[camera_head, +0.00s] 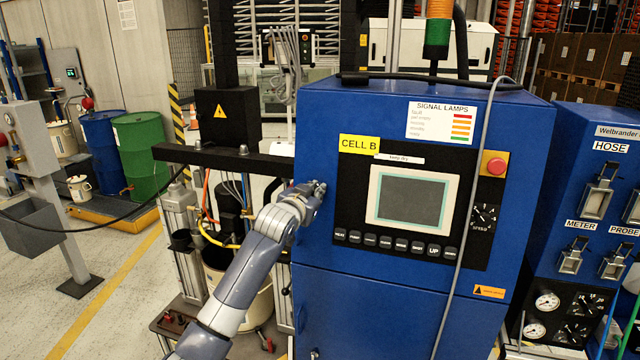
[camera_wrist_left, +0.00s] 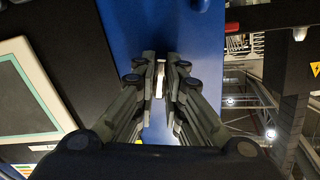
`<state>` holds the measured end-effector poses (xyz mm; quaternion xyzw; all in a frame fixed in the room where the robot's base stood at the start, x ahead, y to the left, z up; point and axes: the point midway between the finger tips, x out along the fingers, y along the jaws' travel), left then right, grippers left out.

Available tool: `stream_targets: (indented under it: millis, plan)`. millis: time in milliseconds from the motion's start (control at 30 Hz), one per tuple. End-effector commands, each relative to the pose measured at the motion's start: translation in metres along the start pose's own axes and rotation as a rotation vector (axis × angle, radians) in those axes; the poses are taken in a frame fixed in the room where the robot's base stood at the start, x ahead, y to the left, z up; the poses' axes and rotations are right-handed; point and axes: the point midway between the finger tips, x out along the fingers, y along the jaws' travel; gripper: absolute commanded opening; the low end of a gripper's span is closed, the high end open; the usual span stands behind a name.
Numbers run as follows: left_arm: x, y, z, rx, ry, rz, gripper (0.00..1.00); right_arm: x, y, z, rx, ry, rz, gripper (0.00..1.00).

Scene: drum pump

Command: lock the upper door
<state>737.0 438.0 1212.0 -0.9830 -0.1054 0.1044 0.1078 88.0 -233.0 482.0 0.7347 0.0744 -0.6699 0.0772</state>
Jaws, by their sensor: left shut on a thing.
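The upper door (camera_head: 315,115) is the upper front of the blue cabinet, with a dark panel and a screen set in it. It looks flush with the cabinet. My left gripper (camera_head: 316,190) is at the door's left edge, beside the dark panel. In the left wrist view my left gripper (camera_wrist_left: 161,80) is shut on a small light-coloured piece (camera_wrist_left: 160,80) against the blue face, which looks like the door's lock or key. The fingers hide most of it, so I cannot tell which way it is turned. My right gripper is not in view.
The screen (camera_head: 411,201) and a red stop button (camera_head: 496,166) are on the door panel. A grey cable (camera_head: 468,215) hangs across the cabinet's right side. A black beam (camera_head: 225,160) and pump machinery stand left of the cabinet, close to my left arm.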

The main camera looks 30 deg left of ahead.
Motion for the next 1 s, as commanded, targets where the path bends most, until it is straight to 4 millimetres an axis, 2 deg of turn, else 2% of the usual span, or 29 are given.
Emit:
stream_targets:
  millis: [100, 400, 700, 867, 900, 1000]
  plan:
    - [0.0, 0.001, 0.001, -0.071, -0.004, 0.002, 0.0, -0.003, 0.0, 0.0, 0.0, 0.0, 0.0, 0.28]
    - [0.0, 0.001, 0.001, -0.087, -0.004, 0.002, 0.0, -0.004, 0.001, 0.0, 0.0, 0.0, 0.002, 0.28]
    - [0.0, 0.001, 0.001, -0.255, -0.004, 0.002, 0.0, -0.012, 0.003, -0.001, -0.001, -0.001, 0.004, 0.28]
    - [0.0, 0.001, 0.002, -0.256, -0.004, 0.001, 0.0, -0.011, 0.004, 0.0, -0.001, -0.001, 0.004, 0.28]
    - [0.0, 0.001, 0.002, -0.256, -0.004, 0.001, 0.17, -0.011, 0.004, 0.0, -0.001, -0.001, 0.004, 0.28]
    - [0.0, 0.001, 0.001, -0.255, -0.003, 0.001, 0.33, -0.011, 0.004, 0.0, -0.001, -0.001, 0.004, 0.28]
